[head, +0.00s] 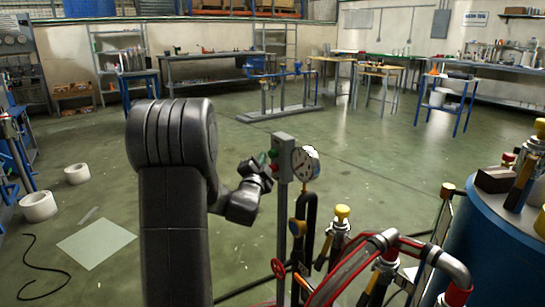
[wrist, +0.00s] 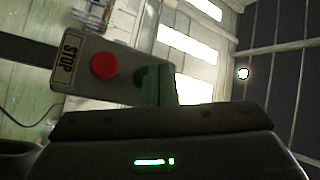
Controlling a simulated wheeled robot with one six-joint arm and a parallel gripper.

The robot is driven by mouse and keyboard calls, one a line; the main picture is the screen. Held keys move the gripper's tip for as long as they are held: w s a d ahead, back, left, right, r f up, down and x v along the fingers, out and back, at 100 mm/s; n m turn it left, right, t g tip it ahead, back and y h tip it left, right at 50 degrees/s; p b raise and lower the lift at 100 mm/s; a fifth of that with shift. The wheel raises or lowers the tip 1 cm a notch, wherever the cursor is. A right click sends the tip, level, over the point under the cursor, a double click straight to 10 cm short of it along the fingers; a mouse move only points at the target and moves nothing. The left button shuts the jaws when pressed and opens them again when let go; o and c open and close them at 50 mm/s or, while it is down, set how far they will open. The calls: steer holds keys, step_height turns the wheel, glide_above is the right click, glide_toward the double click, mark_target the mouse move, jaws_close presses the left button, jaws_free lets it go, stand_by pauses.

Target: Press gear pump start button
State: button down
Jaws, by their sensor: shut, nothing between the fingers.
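A grey button box (head: 284,150) stands on a post right of my arm in the head view. In the wrist view the box (wrist: 85,84) lies sideways, with a STOP label (wrist: 70,49) and a red button (wrist: 104,66). A dark green button (wrist: 141,77) sits farther along the same face, partly hidden by my gripper. My gripper (head: 264,160) is shut and empty, with its greenish fingertips (wrist: 164,86) right at the green button. I cannot tell whether they touch it or whether it is pressed in.
A round gauge (head: 305,163) sits just right of the box. Red and grey pipes (head: 375,250) with yellow-capped valves fill the lower right, beside a blue drum (head: 490,245). White rolls (head: 39,206) lie on the floor at left.

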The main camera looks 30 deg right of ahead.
steer(key=a+b, duration=0.2)
steer(key=a, duration=0.4)
steer(key=shift+s, duration=0.2)
stand_by(0.7)
